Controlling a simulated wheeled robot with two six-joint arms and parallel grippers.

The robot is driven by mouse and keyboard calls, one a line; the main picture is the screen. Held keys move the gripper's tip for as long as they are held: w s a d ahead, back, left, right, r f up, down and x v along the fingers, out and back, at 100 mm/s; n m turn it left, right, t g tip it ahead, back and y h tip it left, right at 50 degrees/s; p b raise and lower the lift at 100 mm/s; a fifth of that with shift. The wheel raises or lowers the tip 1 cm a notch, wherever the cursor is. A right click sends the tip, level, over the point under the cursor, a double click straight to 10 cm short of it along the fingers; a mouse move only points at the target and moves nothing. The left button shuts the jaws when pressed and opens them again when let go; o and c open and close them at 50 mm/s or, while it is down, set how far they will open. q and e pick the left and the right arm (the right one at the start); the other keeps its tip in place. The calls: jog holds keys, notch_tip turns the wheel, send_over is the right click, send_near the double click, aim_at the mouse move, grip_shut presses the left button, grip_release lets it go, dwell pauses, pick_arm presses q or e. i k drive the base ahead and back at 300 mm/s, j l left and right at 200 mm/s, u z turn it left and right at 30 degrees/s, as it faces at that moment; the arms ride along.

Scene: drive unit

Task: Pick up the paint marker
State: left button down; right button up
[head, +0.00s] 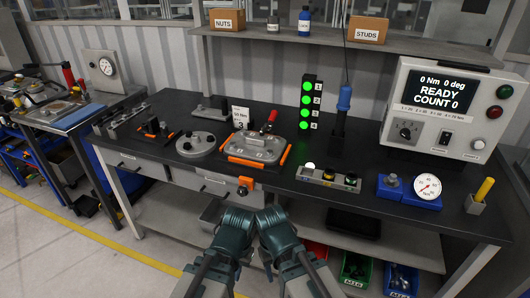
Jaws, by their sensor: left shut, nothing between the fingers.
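The yellow paint marker (485,189) stands upright, leaning slightly, in a small grey holder (475,206) at the right end of the dark workbench. My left gripper (239,216) is low at the bottom middle, in front of the bench edge. It is shut and empty, far to the left of the marker. My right gripper (271,217) is close beside it, also well away from the marker. Its fingers are too hard to make out to tell whether it is open or shut.
A blue base with a dial gauge (427,187) stands just left of the holder. A grey control box (443,112) with a lit screen stands behind. A button tray (329,179) and a grey plate fixture (257,147) sit further left. Bins (355,270) are below.

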aim_at(484, 190)
jog(key=z, duration=1.75)
